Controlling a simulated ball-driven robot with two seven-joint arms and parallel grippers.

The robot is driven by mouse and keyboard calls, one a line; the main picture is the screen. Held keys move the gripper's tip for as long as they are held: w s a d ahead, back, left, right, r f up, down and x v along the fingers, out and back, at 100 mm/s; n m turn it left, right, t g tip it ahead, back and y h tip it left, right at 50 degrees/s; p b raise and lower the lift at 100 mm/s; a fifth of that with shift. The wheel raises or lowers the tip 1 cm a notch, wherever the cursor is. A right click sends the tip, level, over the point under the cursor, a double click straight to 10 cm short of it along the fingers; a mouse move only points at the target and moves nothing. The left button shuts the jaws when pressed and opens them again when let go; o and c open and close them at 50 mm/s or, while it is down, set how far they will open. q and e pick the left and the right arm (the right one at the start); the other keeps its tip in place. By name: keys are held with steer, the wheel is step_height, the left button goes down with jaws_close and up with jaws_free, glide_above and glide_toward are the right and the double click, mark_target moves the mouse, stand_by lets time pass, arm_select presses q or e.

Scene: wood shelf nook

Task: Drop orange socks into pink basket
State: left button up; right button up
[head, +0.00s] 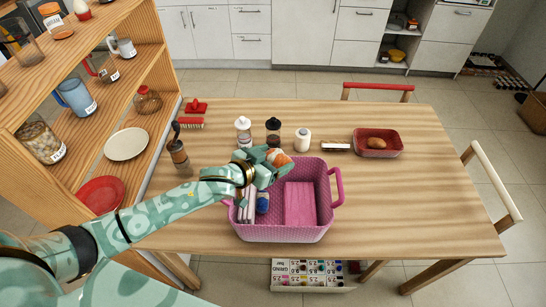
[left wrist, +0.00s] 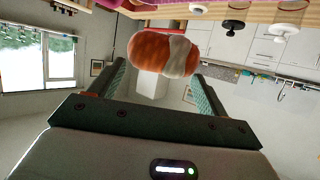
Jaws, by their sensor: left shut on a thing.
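The pink basket (head: 284,234) stands on the table with its two side handles. It holds a pink folded item (head: 300,203), a blue rolled item (head: 262,203) and some white and dark items at its left side. My left gripper (head: 272,158) is over the basket's back left part, shut on the orange socks (head: 282,160). The socks are a rounded orange roll with a white band, also clear between the fingers in the left wrist view (left wrist: 150,51). The gripper partly hides them in the head view. My right gripper is not in view.
Behind the basket stand a white-topped bottle (head: 243,131), a dark-topped bottle (head: 273,132) and a white jar (head: 303,140). A red tray (head: 378,152) with bread is at the right back. A wooden shelf (head: 160,75) borders the left. The table's right side is clear.

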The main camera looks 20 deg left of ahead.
arm_select(q)
steer(key=shift+f+b, duration=0.7)
steer(key=shift+f, duration=0.25)
steer(key=shift+r, duration=0.1)
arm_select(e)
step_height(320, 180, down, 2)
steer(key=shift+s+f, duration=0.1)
arm_select(q)
steer(key=o, duration=1)
steer(key=p+v, duration=0.2)
steer(key=v, duration=1.4)
steer(key=shift+s+a, duration=0.15)
steer(key=shift+s, duration=0.05)
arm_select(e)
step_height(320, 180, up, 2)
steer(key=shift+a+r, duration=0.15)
